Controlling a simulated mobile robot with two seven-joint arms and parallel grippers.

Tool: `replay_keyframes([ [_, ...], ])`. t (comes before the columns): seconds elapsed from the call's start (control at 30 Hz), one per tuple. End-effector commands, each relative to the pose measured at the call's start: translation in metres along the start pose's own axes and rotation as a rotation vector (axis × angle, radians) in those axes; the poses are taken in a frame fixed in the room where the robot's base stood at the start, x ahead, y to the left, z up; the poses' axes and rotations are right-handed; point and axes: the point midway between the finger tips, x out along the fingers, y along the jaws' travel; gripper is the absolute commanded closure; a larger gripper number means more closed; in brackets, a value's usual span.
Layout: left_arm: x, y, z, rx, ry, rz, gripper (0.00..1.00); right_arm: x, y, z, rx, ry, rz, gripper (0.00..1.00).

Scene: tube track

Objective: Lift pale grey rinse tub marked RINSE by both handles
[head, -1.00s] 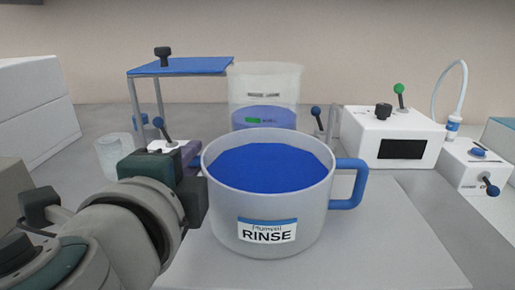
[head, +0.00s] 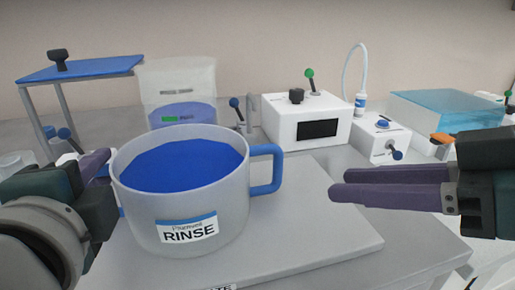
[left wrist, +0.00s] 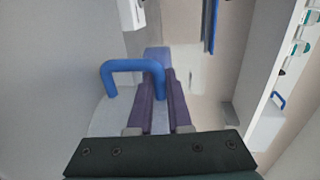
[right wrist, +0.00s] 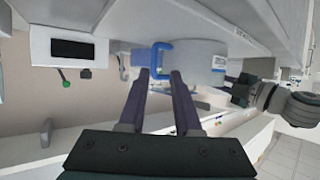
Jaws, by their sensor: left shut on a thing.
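The pale grey tub marked RINSE (head: 150,225) stands upright on a pale board in the head view, with blue contents and a blue handle on each side. Its right handle (head: 266,170) is free; it also shows in the right wrist view (right wrist: 155,58). My left gripper (head: 100,165) is at the tub's left side. In the left wrist view its purple fingers (left wrist: 160,95) are closed on the left blue handle (left wrist: 118,68). My right gripper (head: 335,188) is to the right of the right handle, apart from it, its fingers parted and empty in the right wrist view (right wrist: 160,78).
Behind the tub stand a clear container (head: 180,90) with blue liquid and a blue-topped stand (head: 85,68). A white box with a dark screen (head: 305,120) and a smaller white device (head: 378,140) stand at back right. The board (head: 310,225) is bare right of the tub.

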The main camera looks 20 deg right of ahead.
Motion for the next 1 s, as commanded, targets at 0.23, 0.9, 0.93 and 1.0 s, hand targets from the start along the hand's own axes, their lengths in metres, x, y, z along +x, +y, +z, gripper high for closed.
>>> replay_keyframes([
  [0.23,0.000,0.001,0.000,0.000,0.000,0.001,1.00,0.012,0.011,-0.011,-0.019,0.046,0.020,0.68],
  [0.9,0.000,0.001,0.000,0.000,0.001,0.001,1.00,0.116,0.011,-0.015,-0.020,0.041,0.017,0.68],
  [0.93,0.000,0.001,0.000,0.000,0.001,0.001,1.00,0.117,0.011,-0.015,-0.021,0.042,0.017,0.68],
  [1.0,0.000,0.001,0.000,0.000,0.001,0.001,1.00,0.119,0.011,-0.014,-0.021,0.041,0.016,0.68],
])
